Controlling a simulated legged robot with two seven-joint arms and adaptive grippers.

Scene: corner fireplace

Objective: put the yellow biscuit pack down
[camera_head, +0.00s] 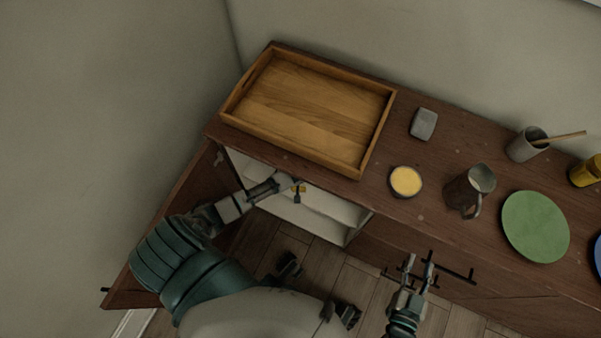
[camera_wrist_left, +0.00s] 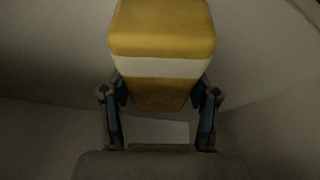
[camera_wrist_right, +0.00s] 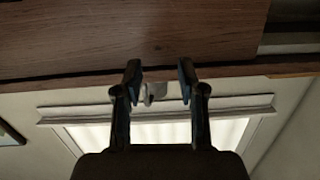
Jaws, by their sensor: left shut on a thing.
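The yellow biscuit pack (camera_wrist_left: 162,32), with a white band around it, fills the middle of the left wrist view. My left gripper (camera_wrist_left: 160,92) is shut on it, one finger on each side. Whether the pack touches a surface is unclear. My right gripper (camera_head: 419,263) is open and empty in front of the cabinet; its parted fingers also show in the right wrist view (camera_wrist_right: 159,75).
The wooden counter (camera_head: 450,222) carries a wooden tray (camera_head: 310,104), a grey box (camera_head: 424,123), a yellow-topped bowl (camera_head: 406,181), a mug (camera_head: 466,190), a green plate (camera_head: 535,226) and a grey cup (camera_head: 524,146). An open cupboard door (camera_head: 150,260) stands left of my left arm.

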